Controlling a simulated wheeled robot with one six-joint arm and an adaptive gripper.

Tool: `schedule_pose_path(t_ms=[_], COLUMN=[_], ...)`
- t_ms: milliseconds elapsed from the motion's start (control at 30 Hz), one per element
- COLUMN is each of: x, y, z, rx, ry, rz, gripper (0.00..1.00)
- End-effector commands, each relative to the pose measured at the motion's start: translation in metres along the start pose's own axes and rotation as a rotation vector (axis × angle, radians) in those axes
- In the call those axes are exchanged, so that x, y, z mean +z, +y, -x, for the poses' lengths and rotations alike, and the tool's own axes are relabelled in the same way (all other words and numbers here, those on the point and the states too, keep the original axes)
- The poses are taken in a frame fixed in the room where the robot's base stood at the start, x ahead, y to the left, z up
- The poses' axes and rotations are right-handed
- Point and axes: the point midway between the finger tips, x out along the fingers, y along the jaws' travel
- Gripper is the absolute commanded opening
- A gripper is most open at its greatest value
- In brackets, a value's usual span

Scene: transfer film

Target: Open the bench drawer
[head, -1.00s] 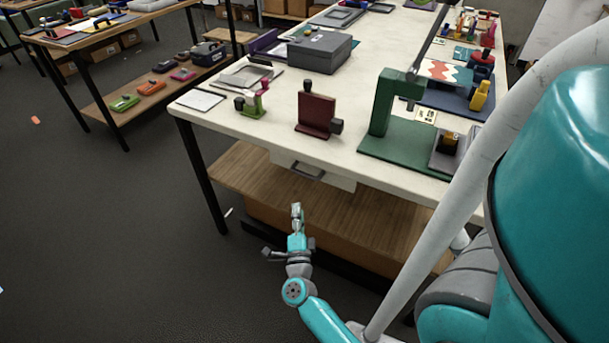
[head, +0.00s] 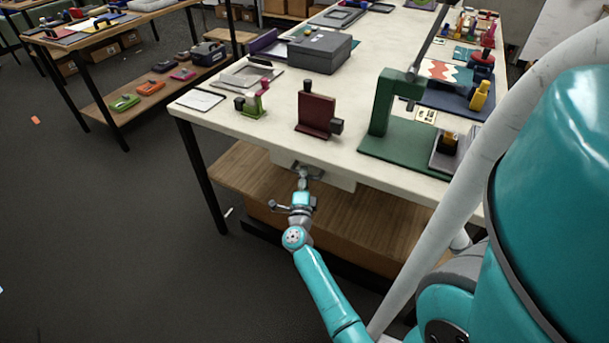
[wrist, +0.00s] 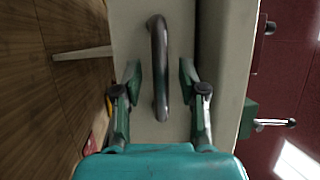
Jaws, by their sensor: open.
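The bench drawer (head: 340,183) is a pale front under the near edge of the white-topped bench, and it looks shut. Its dark bar handle (wrist: 158,62) runs up and down in the wrist view. In the head view the handle is partly hidden by my gripper (head: 304,173). In the wrist view my gripper (wrist: 160,80) is open, with one finger on each side of the handle's lower part. The fingers stand apart from the handle, and nothing is held.
The white bench top (head: 260,135) overhangs the drawer. A wooden shelf (head: 245,175) lies below, and a black bench leg (head: 203,175) stands to the left. A maroon fixture (head: 316,113) and a green press (head: 385,105) stand above.

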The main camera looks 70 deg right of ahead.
Motion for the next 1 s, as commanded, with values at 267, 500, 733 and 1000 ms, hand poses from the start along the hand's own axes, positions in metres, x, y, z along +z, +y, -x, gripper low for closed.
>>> schedule_pose_path(t_ms=[267, 500, 733, 1000], x=[0.0001, 0.0001, 0.0001, 0.0002], y=[-0.0001, -0.0001, -0.0001, 0.0002], z=[-0.0094, -0.0092, -0.0091, -0.0089], rx=[0.0, 0.0, 0.0, 0.001], ry=[-0.001, -0.001, -0.001, -0.001], rz=[0.0, 0.0, 0.0, 0.0], gripper=[0.41, 0.21, 0.0, 0.0])
